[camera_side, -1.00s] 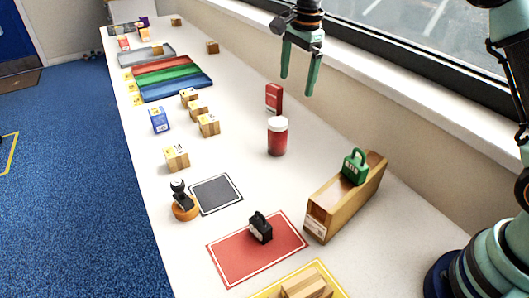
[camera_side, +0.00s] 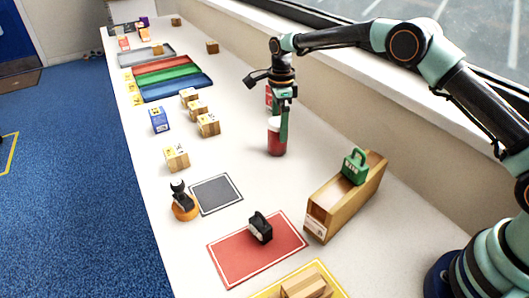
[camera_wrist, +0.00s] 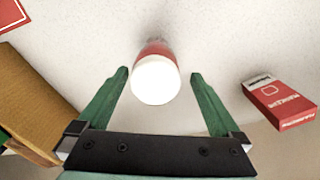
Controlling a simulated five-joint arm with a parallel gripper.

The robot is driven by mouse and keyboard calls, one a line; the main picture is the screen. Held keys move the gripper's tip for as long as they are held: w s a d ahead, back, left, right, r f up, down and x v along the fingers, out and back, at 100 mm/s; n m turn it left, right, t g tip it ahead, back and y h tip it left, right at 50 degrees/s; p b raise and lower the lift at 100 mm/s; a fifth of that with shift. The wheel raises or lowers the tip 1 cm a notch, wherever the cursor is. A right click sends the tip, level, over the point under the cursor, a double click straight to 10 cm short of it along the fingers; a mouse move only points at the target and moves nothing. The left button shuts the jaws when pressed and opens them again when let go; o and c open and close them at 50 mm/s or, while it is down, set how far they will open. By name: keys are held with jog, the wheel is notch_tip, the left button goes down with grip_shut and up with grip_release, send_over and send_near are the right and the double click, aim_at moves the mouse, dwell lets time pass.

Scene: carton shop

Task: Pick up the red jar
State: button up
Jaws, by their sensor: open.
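The red jar (camera_side: 276,143) stands upright on the white table, with a white lid on top. In the wrist view the jar (camera_wrist: 155,75) shows its round white lid from above, with some red body beyond it. My gripper (camera_side: 280,125) is lowered at the jar, and one green finger covers part of it in the side view. In the wrist view my gripper (camera_wrist: 158,72) is open, with the lid between and slightly beyond the two green fingertips. Neither finger visibly touches the jar.
A red box (camera_wrist: 278,102) stands close to the jar, on the window side. Several small cartons (camera_side: 208,125) lie to the left. The table between jar and black mat (camera_side: 216,193) is clear.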

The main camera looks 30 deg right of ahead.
aim_at(278, 139)
jog(key=shift+s+a+f, duration=0.1)
jog(key=shift+s+f, duration=0.05)
jog(key=shift+f, duration=1.2)
jog(key=shift+s+a+f, duration=0.1)
jog(key=shift+f, duration=1.25)
jog(key=c, duration=1.5)
jog(key=shift+r, duration=0.1)
jog(key=shift+c, duration=0.2)
